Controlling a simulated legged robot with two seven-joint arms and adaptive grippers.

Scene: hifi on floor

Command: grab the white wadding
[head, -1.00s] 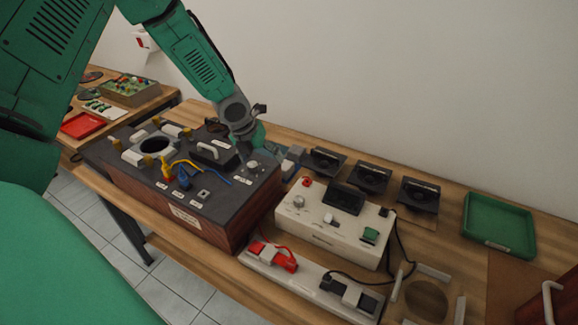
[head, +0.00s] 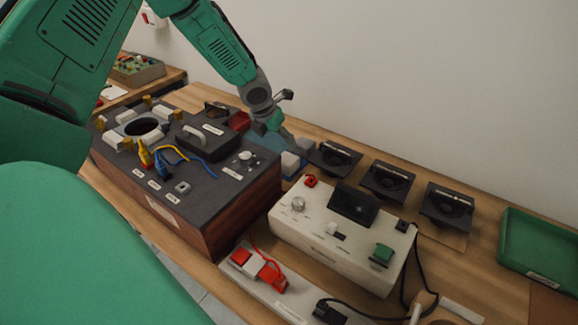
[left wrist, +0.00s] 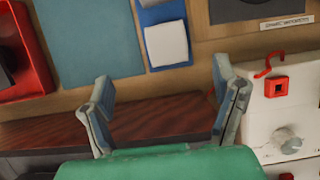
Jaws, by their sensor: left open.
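The white wadding (left wrist: 166,44) is a pale, block-shaped pad on a narrow blue holder (left wrist: 160,14) in the left wrist view. In the head view the wadding (head: 291,163) lies behind the wooden box, left of the black speakers. My left gripper (left wrist: 165,84) is open and empty. Its two fingers show apart in the left wrist view, with the wadding beyond them and between their lines. In the head view my left gripper (head: 283,124) hangs above and just left of the wadding, apart from it. My right gripper is not in view.
A wooden box with a dark top (head: 215,190) stands left of the wadding. A white control unit (head: 340,238) with a red hook (left wrist: 268,64) stands to its right. Black speakers (head: 382,180) line the back. A red tray (left wrist: 46,72) and blue sheet (left wrist: 90,40) lie to the left.

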